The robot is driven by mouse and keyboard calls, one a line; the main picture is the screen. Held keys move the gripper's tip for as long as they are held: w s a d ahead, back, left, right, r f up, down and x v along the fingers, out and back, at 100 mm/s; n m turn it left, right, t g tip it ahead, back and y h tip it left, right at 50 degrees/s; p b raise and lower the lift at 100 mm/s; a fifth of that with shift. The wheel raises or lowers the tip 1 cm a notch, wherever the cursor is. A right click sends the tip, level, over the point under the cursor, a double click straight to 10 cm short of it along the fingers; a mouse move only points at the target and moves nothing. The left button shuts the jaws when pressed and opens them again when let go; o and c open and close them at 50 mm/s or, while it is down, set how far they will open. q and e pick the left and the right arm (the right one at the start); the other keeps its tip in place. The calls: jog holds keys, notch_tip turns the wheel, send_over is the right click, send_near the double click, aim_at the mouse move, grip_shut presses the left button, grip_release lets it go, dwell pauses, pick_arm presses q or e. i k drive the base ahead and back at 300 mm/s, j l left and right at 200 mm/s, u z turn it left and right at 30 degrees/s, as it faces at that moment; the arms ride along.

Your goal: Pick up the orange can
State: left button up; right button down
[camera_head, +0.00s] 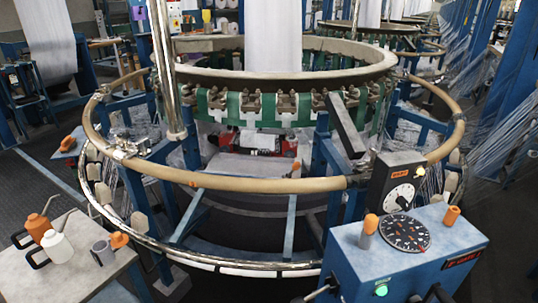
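The orange can (38,226) stands upright on a grey table at the lower left of the head view. It has a thin spout rising to the upper right and a dark handle on its left. Neither of my grippers is in view, and nothing is seen holding the orange can.
The grey table (55,285) also holds a grey cup-like item (103,252) and a small orange-topped item (119,240). The circular loom's ring (250,184) fills the middle. A blue control box (410,265) stands at the lower right. Dark floor is open left of the loom.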

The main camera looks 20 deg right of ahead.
aim_at(36, 224)
jog(key=k+l, duration=0.2)
jog(key=k+l+z, duration=0.15)
jog(key=l, duration=0.25)
jog(key=k+l, duration=0.15)
jog(key=l, duration=0.2)
jog(key=k+l+z, duration=0.15)
jog(key=k+l, duration=0.15)
jog(key=l, duration=0.35)
jog(key=k+l+z, duration=0.15)
jog(key=l, duration=0.2)
jog(key=k+l, duration=0.15)
jog(key=l, duration=0.2)
jog(key=u, duration=1.75)
jog(key=i+j+z, duration=0.1)
jog(key=i+j, duration=0.4)
jog(key=i, duration=0.3)
jog(key=i+j+z, duration=0.1)
jog(key=i+j, duration=0.5)
jog(key=i, duration=0.15)
